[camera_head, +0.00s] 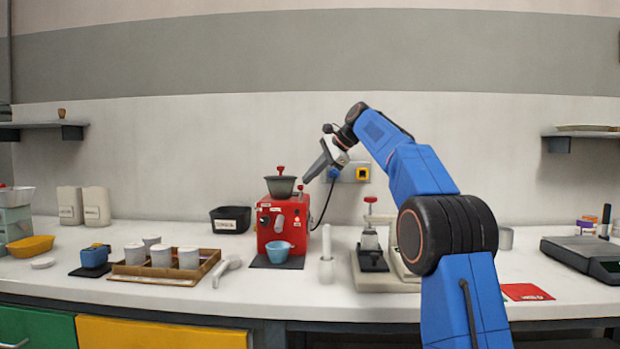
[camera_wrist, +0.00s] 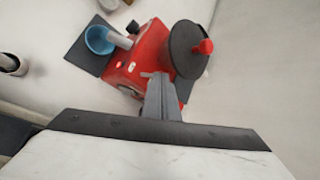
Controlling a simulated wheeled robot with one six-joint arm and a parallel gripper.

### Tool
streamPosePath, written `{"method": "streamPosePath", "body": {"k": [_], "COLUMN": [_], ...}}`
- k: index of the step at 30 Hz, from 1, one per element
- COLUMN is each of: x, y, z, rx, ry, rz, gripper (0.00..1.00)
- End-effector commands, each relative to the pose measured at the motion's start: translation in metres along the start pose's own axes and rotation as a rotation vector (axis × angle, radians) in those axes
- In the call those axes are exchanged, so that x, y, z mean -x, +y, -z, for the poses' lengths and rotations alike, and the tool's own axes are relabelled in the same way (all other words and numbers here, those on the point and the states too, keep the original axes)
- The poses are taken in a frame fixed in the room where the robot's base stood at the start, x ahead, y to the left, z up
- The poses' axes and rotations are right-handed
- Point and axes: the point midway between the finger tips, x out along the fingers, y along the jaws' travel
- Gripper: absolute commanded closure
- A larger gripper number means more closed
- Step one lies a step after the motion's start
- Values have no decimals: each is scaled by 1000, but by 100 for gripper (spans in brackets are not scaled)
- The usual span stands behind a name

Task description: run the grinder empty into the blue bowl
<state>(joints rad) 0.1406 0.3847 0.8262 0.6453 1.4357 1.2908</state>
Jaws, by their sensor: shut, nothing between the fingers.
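The red grinder (camera_head: 283,222) stands on the counter with a dark hopper on top; it also shows in the wrist view (camera_wrist: 140,65). The hopper lid (camera_wrist: 185,50) has a red knob. The blue bowl (camera_head: 278,251) sits on a dark mat in front of the grinder, under its spout; the wrist view shows it too (camera_wrist: 98,40). My gripper (camera_head: 308,181) is shut and empty, above and to the right of the grinder near the hopper. In the wrist view its fingers (camera_wrist: 162,85) point at the grinder's top edge. The bowl's contents are unclear.
A wooden tray (camera_head: 133,272) with white canisters stands left, with a white scoop-like tool (camera_head: 226,270) beside it. A black bin (camera_head: 230,219) is behind left. A white cylinder (camera_head: 326,268) and a press-like device (camera_head: 371,246) stand right. A cord runs from the grinder to the wall outlet (camera_head: 362,174).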

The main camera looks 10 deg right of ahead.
Motion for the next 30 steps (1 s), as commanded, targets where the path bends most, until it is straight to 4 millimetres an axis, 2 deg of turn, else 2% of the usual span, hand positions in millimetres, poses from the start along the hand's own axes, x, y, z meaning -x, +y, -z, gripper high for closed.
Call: {"method": "streamPosePath", "body": {"k": [5,11,30], "x": [6,24,116], "y": [4,15,11], "z": [-2,-9,-8], "rx": [0,2,3], "ry": [0,-1,-1], "rz": [0,-1,0], "gripper": [100,100,100]}}
